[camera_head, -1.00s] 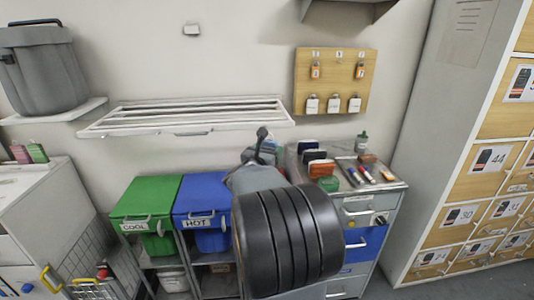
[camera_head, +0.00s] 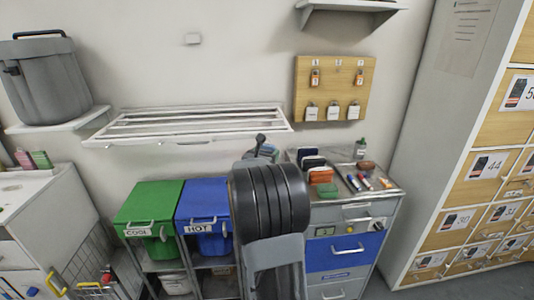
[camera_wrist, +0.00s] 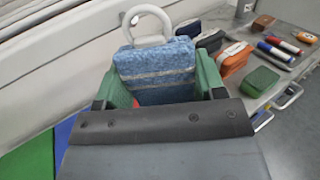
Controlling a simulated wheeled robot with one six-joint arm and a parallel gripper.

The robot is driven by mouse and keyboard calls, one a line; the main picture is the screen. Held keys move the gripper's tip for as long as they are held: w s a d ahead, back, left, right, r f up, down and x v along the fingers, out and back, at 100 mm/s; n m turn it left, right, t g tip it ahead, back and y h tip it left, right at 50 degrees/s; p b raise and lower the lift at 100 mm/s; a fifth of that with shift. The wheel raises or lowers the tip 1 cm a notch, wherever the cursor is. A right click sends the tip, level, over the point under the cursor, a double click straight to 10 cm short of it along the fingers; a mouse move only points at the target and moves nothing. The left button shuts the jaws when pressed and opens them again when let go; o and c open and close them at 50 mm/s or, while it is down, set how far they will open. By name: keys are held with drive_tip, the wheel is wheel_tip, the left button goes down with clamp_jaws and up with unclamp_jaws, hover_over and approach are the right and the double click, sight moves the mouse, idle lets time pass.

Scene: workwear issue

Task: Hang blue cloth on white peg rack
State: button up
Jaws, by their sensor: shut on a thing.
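A blue cloth (camera_wrist: 158,66) with pale stripes is gripped between the green fingers of my gripper (camera_wrist: 160,88) in the wrist view. A white loop (camera_wrist: 148,20) arches just above the cloth's top edge; I cannot tell whether it belongs to the cloth. A white slatted rack (camera_head: 190,137) is mounted on the wall to the upper left of my gripper. The cloth is apart from it. I cannot make out pegs on it.
Green (camera_head: 150,212) and blue (camera_head: 203,208) lidded bins stand below the rack. A wooden board (camera_head: 333,90) with tags hangs right of it. Wall above the rack is mostly clear.

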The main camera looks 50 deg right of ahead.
drive_tip(key=shift+w+d+p, duration=0.85)
drive_tip(key=shift+w+p, duration=0.2)
drive_tip(key=shift+p, duration=0.1)
drive_tip(key=shift+w+d+f+b, duration=0.1)
drive_tip(key=shift+f+b, duration=0.25)
drive_tip(key=shift+b, duration=0.3)
drive_tip(key=shift+w+d+b, duration=0.15)
drive_tip(key=shift+b, duration=0.55)
drive_tip(key=shift+c, duration=0.8)
drive_tip(key=shift+b, duration=0.3)
drive_tip(key=shift+w, duration=0.15)
drive_tip(key=o, duration=0.6)
drive_tip(key=shift+o, duration=0.8)
drive_tip(key=shift+w+d+f, duration=0.1)
drive_tip(key=shift+w+f, duration=0.1)
drive_tip(key=shift+w, duration=0.05)
drive_tip(key=shift+o, duration=1.7)
drive_tip(key=shift+s+d+r, duration=0.1)
drive_tip(key=shift+s, duration=0.05)
